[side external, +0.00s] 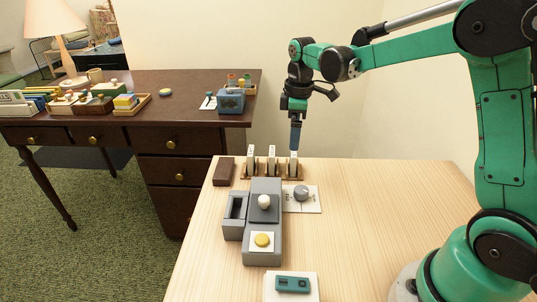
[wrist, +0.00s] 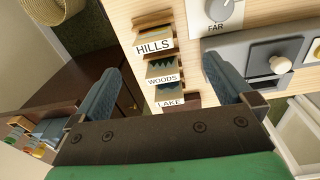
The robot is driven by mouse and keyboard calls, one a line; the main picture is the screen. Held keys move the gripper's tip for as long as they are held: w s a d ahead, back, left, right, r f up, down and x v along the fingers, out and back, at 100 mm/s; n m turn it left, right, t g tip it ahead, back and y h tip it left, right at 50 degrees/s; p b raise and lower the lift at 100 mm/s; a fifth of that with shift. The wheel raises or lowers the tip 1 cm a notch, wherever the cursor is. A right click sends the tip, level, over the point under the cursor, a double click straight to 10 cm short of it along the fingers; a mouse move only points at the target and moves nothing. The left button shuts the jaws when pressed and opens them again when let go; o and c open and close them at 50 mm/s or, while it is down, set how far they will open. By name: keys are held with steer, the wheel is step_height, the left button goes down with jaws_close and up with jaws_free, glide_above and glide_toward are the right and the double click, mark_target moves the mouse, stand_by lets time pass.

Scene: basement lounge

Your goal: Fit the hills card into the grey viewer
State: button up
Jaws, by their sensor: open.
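Three cards stand upright in a row of wooden holders on the light table. The hills card (wrist: 153,43), labelled HILLS, is at the top of the row in the wrist view; the woods card (wrist: 162,76) and lake card (wrist: 171,101) are below it. In the side view the hills card (side external: 293,164) appears to be the rightmost. My gripper (side external: 295,148) points down just above that end of the row. It is open and empty; its fingers (wrist: 160,68) lie either side of the row in the wrist view. The grey viewer (side external: 262,246) stands in front of the cards, also at right (wrist: 228,43).
A dial on a white plate (side external: 302,197) sits right of the viewer. A dark brown block (side external: 223,171) lies left of the cards. A teal device (side external: 292,284) lies at the front. The table's right side is clear. A dark desk (side external: 190,110) stands behind, left.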

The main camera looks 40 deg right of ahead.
mark_target(293, 161)
steer(key=shift+w+d+f+n+g, duration=0.35)
steer(key=shift+d+f+n, duration=0.1)
steer(key=shift+f, duration=3)
steer(key=shift+c, duration=0.2)
steer(key=c, duration=1.2)
steer(key=shift+c, duration=0.2)
steer(key=shift+r, duration=0.15)
